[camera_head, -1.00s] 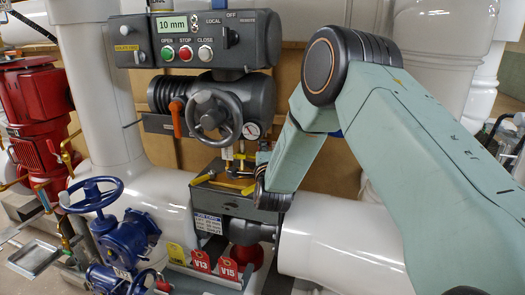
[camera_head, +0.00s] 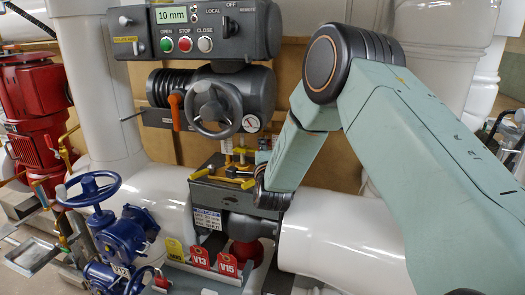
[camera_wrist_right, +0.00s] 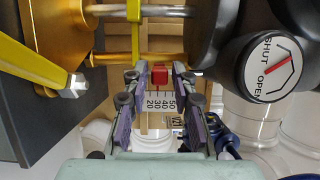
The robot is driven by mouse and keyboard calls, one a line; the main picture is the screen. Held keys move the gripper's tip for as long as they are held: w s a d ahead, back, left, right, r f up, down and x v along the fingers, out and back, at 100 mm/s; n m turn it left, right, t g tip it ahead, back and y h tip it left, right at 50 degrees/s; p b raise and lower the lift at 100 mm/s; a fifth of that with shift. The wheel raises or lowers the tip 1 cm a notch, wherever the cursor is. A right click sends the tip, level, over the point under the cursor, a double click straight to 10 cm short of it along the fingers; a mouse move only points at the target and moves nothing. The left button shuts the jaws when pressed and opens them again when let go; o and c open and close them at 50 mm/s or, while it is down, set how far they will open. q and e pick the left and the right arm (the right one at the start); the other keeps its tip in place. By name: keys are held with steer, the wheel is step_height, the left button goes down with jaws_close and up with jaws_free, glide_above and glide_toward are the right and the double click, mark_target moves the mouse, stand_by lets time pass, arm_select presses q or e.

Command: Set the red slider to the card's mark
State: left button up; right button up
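In the right wrist view the red slider (camera_wrist_right: 159,75) is a small red block at the top of a white scale (camera_wrist_right: 158,101) marked 20, 30, 40, 50. My right gripper (camera_wrist_right: 158,70) is open, with one finger on either side of the red slider and a visible gap to each. In the head view my right arm reaches down to the valve; its fingers and the slider are too hidden to make out. A white card (camera_head: 207,219) hangs beside the valve, its print too small to read. My left gripper is not in view.
A grey control box (camera_head: 205,30) reads 10 mm, above a grey handwheel (camera_head: 214,107). Blue valves (camera_head: 123,235) and red tags (camera_head: 228,264) are lower down.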

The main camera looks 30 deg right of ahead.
steer(key=shift+s, duration=0.1)
steer(key=v, duration=1.2)
stand_by(0.4)
